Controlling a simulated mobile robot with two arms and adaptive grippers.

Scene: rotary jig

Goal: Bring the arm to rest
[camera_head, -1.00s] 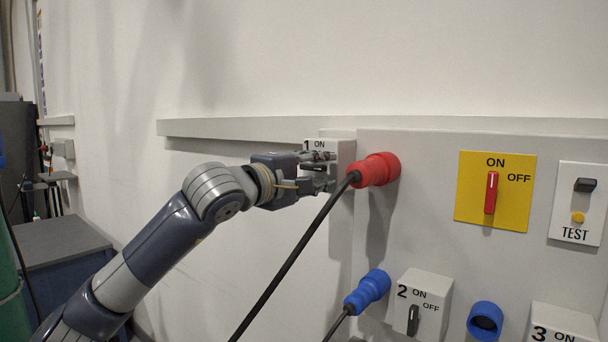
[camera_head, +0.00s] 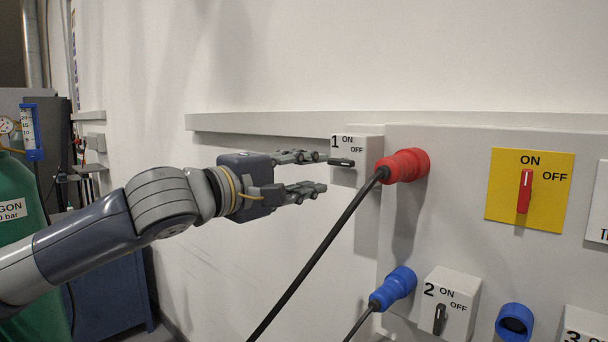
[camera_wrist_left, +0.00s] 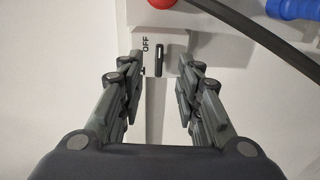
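My left gripper (camera_head: 318,172) is in front of the wall panel, to the left of switch box 1 (camera_head: 349,147). Its two fingers are spread apart with nothing between them. In the left wrist view the open fingers (camera_wrist_left: 162,75) frame the dark knob (camera_wrist_left: 158,60) of switch 1 from a short distance, and the word OFF shows beside it. In the head view the knob (camera_head: 341,162) lies across, toward OFF, near the upper fingertip. My right gripper is not in any view.
A red plug (camera_head: 404,165) with a black cable (camera_head: 318,258) sits close right of my gripper. Below are a blue plug (camera_head: 393,288) and switch box 2 (camera_head: 450,303). A yellow ON/OFF plate (camera_head: 529,191) is right. A green gas cylinder (camera_head: 22,240) stands left. The wall above is bare.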

